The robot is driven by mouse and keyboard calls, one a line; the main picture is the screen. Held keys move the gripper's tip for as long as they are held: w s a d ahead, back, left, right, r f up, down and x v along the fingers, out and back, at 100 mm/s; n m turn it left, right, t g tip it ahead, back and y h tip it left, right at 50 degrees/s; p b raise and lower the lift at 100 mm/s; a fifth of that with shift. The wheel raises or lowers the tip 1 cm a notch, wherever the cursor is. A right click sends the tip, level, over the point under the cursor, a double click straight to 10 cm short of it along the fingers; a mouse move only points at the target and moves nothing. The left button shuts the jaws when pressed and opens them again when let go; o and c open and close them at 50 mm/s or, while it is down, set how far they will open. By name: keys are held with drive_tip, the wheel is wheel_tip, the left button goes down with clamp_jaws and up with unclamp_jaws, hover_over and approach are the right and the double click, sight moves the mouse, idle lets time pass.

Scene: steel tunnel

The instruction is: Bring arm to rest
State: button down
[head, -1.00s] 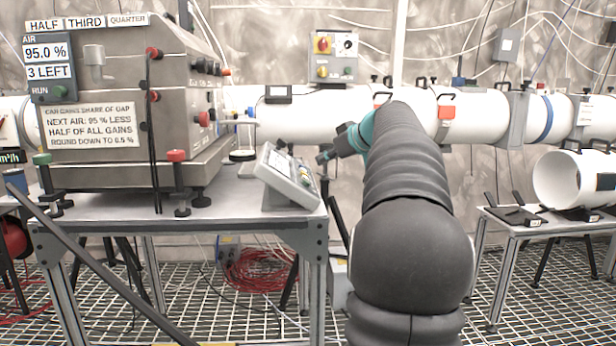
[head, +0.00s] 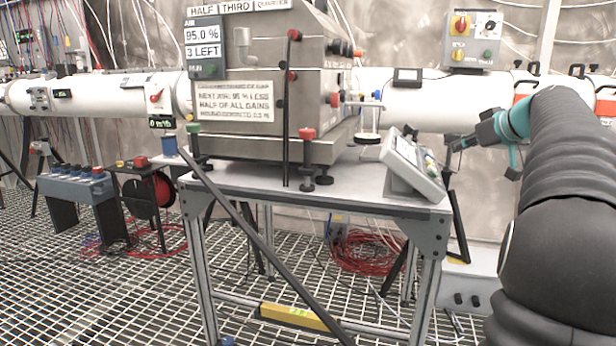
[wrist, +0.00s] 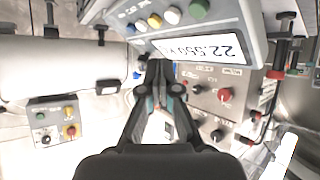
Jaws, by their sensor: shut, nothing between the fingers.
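My gripper (head: 452,147) is shut and empty at the end of my arm, which reaches in from the right of the head view. It is just right of the sloped console (head: 412,168) in the picture, at about the height of the console's upper edge. In the wrist view my fingers (wrist: 158,68) are together, with nothing between them. There the console (wrist: 165,50) shows upside down beyond the fingertips, with a lit readout and coloured buttons. A gap between fingertips and console cannot be judged.
The steel machine (head: 265,130) stands on the table (head: 330,198) left of the console. A white pipe (head: 440,105) runs behind. A switch box (head: 472,40) hangs above it. Red cable (head: 368,252) and a yellow level (head: 293,316) lie below the table. Blue-grey box (head: 75,187) stands left.

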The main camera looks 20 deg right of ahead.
drive_tip(key=s+a+f+m+g, duration=0.15)
drive_tip(key=s+a+f, duration=0.35)
drive_tip(key=a, duration=0.9)
drive_tip(key=s+a+f+g, duration=0.3)
drive_tip(key=s+a+f, duration=0.2)
drive_tip(key=a, duration=0.9)
drive_tip(key=s+a+f, duration=0.3)
drive_tip(key=s+f, duration=0.2)
drive_tip(key=s, duration=0.1)
drive_tip(key=s+a+f+g, duration=0.1)
drive_tip(key=s+a+f, duration=0.2)
drive_tip(key=s+f, duration=0.3)
drive_tip(key=s+a+f+g+h, duration=0.1)
drive_tip(key=s+a+f, duration=0.2)
drive_tip(key=s+f, duration=0.2)
drive_tip(key=shift+s+a+f, duration=0.3)
drive_tip(key=shift+s+a, duration=0.05)
drive_tip(key=shift+s, duration=0.5)
